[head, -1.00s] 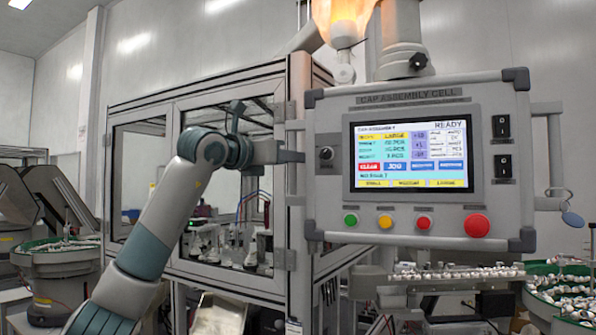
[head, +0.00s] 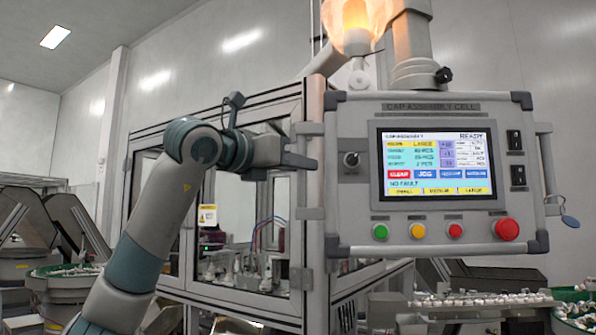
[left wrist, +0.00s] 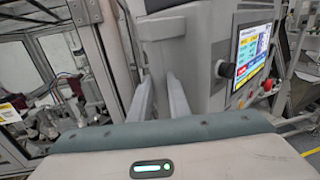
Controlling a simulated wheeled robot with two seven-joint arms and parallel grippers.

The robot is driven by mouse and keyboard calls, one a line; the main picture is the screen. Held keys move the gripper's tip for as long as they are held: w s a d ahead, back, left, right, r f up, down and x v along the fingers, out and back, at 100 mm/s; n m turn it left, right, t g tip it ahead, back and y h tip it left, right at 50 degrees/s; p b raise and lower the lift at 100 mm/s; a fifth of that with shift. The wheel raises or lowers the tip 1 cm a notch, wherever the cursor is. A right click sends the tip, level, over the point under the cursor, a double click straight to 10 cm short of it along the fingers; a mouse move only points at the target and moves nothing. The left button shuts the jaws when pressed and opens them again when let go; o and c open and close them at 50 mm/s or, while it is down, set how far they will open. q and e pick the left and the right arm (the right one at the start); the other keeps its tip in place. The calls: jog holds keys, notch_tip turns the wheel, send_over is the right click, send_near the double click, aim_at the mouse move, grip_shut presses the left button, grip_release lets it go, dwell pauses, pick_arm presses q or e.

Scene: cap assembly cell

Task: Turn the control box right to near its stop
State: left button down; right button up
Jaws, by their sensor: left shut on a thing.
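The grey control box (head: 365,230) hangs from an overhead arm on the right of the head view, its face turned nearly square to me. Its lit screen (head: 435,165) reads READY. My left gripper (head: 306,154) is at the box's left side, shut on the box's left handle (head: 311,213). In the left wrist view, the two fingers (left wrist: 161,98) stand on either side of a grey upright part, and the box's side (left wrist: 203,85) is just right of them. The fingers partly hide the handle. My right gripper is in neither view.
A framed glass enclosure (head: 245,285) stands close behind my left arm and the box. A round parts feeder (head: 62,290) is at the far left. A rail of small parts (head: 485,300) runs below the box. A lamp (head: 357,25) glows above.

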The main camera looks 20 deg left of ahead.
pick_arm(q)
jog(key=shift+d, duration=0.25)
jog(key=c, duration=1.9)
grip_release()
jog(key=shift+c, duration=0.2)
jog(key=shift+w+d, duration=0.1)
jog(key=shift+d, duration=0.15)
jog(key=shift+a, duration=0.1)
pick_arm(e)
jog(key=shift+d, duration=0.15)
